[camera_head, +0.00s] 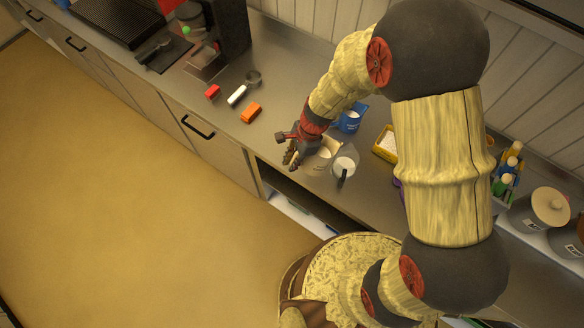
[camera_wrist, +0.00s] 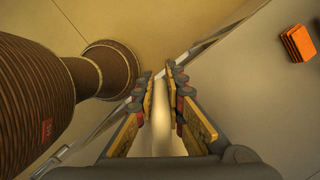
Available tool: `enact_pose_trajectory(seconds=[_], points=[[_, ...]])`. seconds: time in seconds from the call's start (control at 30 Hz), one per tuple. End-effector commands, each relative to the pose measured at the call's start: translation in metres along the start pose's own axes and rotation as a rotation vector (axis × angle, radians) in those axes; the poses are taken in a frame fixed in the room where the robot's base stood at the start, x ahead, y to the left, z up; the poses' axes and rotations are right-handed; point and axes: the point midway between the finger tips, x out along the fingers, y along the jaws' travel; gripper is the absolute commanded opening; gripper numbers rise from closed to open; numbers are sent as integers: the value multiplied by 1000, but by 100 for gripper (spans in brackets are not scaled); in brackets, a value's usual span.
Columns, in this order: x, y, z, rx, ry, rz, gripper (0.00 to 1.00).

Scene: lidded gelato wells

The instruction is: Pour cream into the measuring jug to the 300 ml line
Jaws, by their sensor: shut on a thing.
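My gripper (camera_head: 293,152) is at the counter's front edge in the head view, at the left side of a pale vessel with cream-coloured contents, seemingly the cream jug (camera_head: 324,154). In the wrist view, my gripper's fingers (camera_wrist: 160,80) stand on both sides of a pale upright strip (camera_wrist: 162,122), apparently part of that jug. The jaws are shut on it. A clear measuring jug (camera_head: 345,163) with a dark handle stands close to its right, with something whitish inside. Its scale lines and fill level are too small to read. Whether the two vessels touch, I cannot tell.
A blue container (camera_head: 350,121) stands behind the jugs. A yellow tray (camera_head: 384,144) with white contents is to the right. A red block (camera_head: 213,92), an orange block (camera_head: 251,112) and a metal-and-white tool (camera_head: 237,95) lie left on the counter. Bottles (camera_head: 507,172) stand far right.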

Motion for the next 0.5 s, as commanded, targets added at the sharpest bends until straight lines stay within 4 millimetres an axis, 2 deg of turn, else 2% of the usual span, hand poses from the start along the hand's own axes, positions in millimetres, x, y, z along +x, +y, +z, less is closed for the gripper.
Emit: enact_pose_trajectory(seconds=[0.03, 0.5], points=[[7, 0, -4, 5, -17, -2, 0], [15, 0, -14, 2, -218, -8, 0]])
